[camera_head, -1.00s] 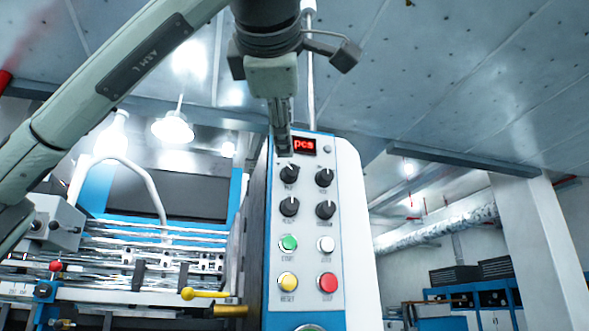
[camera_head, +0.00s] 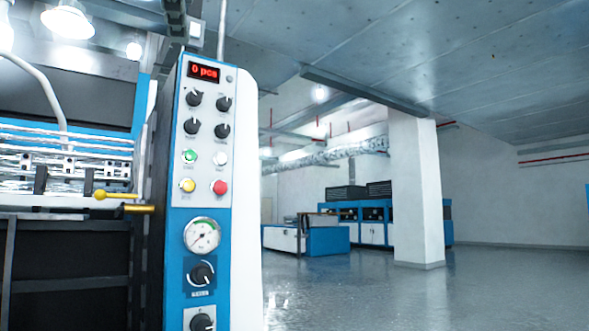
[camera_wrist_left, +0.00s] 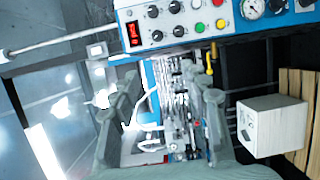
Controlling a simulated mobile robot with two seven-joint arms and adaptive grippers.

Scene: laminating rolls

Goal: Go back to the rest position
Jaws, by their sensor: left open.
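My left gripper (camera_wrist_left: 165,88) shows in the left wrist view with its two grey fingers spread apart and nothing held between them. The control panel (camera_wrist_left: 175,22) lies across the top of that view, beyond the fingertips and apart from them. The panel stands upright at left, with a red "0 pcs" display (camera_head: 203,72), dark knobs, coloured buttons and a gauge (camera_head: 202,235). My right gripper is not in view.
The machine's metal rollers (camera_head: 65,165) and a yellow-knobbed lever (camera_head: 115,195) are left of the panel. A white column (camera_head: 415,185) and blue-white cabinets (camera_head: 375,225) stand farther back. Open floor (camera_head: 400,295) lies at right. A white box (camera_wrist_left: 272,125) shows in the wrist view.

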